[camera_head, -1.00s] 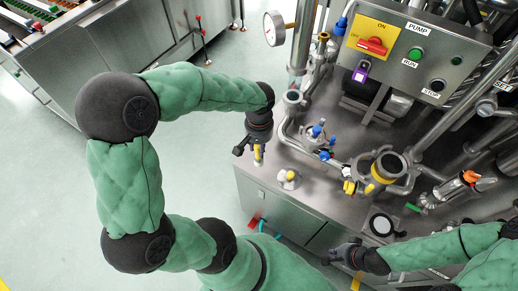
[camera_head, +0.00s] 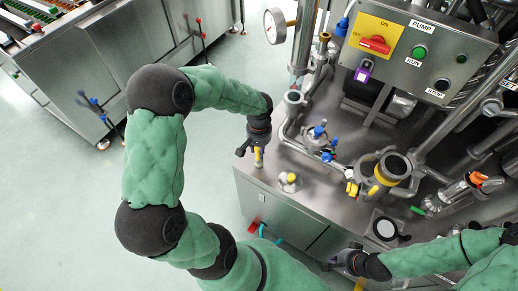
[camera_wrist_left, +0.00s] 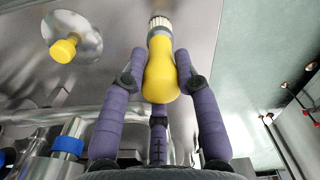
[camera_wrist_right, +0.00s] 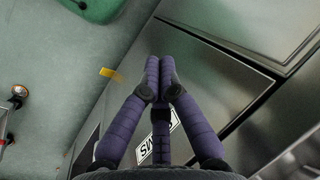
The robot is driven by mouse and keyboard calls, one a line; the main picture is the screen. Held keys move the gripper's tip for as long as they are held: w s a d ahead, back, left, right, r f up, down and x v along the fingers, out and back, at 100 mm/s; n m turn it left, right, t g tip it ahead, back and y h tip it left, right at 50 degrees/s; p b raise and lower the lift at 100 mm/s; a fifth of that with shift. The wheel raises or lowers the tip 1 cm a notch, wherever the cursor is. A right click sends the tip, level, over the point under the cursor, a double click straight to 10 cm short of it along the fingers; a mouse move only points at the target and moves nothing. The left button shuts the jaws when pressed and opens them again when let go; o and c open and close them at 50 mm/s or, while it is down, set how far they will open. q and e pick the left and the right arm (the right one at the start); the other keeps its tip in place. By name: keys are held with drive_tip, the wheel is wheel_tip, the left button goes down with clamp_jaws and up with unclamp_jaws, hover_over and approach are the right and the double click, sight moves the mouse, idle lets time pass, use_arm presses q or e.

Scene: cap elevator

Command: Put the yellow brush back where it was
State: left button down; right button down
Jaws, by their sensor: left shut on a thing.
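The yellow brush (camera_head: 258,157) is in my left gripper (camera_head: 256,152), over the left corner of the steel counter (camera_head: 262,184). In the left wrist view, the fingers (camera_wrist_left: 163,82) close around the brush's yellow handle (camera_wrist_left: 161,68). Its pale bristle end (camera_wrist_left: 160,22) points away from the palm, toward the steel surface. I cannot tell whether the bristles touch it. My right gripper (camera_head: 330,264) is low at the counter's front; in the right wrist view its fingertips (camera_wrist_right: 160,66) are together with nothing between them.
A round steel piece with a yellow knob (camera_head: 289,179) stands right of the brush; it also shows in the left wrist view (camera_wrist_left: 73,40). Blue-handled valves (camera_head: 320,140), pipes and a yellow-ringed vessel (camera_head: 391,170) crowd the counter further right. Open floor lies left.

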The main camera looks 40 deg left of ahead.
use_arm(q)
drive_tip(key=shift+f, duration=0.1)
drive_tip(key=c, duration=0.9)
unclamp_jaws()
wheel_tip(320, 180, up, 12)
drive_tip(key=p, duration=0.3)
